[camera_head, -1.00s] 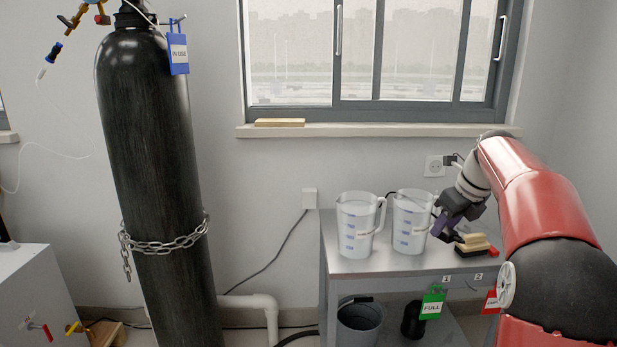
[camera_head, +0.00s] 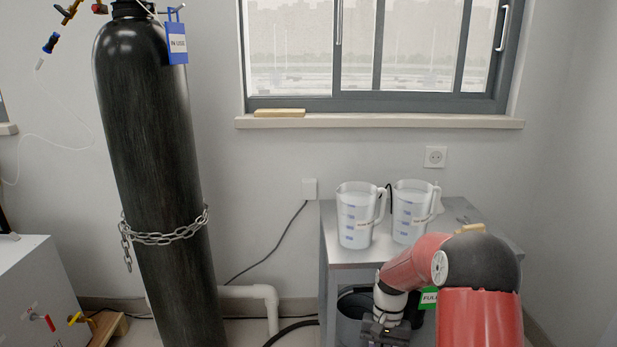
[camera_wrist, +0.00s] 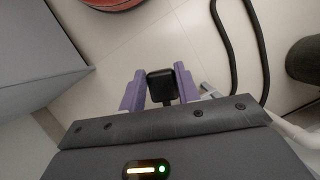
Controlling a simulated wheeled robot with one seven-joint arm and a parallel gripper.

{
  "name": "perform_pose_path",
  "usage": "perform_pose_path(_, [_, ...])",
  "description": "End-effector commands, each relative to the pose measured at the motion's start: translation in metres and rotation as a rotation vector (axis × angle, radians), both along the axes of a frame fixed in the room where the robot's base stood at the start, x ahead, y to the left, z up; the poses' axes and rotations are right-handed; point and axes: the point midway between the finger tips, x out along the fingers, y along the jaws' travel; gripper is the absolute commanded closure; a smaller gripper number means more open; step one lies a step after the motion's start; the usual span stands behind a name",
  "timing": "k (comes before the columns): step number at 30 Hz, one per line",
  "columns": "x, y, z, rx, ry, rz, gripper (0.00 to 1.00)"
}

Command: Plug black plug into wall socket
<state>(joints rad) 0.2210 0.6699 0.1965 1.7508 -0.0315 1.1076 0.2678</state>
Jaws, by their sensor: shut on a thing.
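The black plug (camera_wrist: 161,86) sits between the two purple fingers of my gripper (camera_wrist: 160,88) in the wrist view. The gripper is shut on it, above the pale tiled floor. In the head view my gripper (camera_head: 384,338) is at the bottom edge, low in front of the metal table, and the plug is hidden there. The wall socket (camera_head: 435,156) is a white square outlet on the wall below the window, above and behind the table. It looks empty. My gripper is well below it and to its left.
Two measuring jugs (camera_head: 356,215) (camera_head: 411,212) stand on the metal table (camera_head: 345,262). A white wall box (camera_head: 309,189) with a cable is left of the table. A chained black gas cylinder (camera_head: 158,170) stands left. A black hose (camera_wrist: 263,50) lies on the floor.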

Motion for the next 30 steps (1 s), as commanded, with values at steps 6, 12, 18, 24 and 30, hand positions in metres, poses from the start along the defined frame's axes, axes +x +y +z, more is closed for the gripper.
perform_pose_path(6, [-0.021, 0.020, -0.047, 0.003, 0.019, 0.314, 0.88])
perform_pose_path(12, [-0.019, 0.018, -0.044, 0.002, 0.018, 0.298, 0.88])
perform_pose_path(18, [-0.019, 0.018, -0.043, 0.003, 0.017, 0.295, 0.88])
perform_pose_path(24, [-0.019, 0.018, -0.043, 0.004, 0.017, 0.293, 0.88])
perform_pose_path(30, [-0.019, 0.018, -0.043, 0.004, 0.018, 0.293, 0.88])
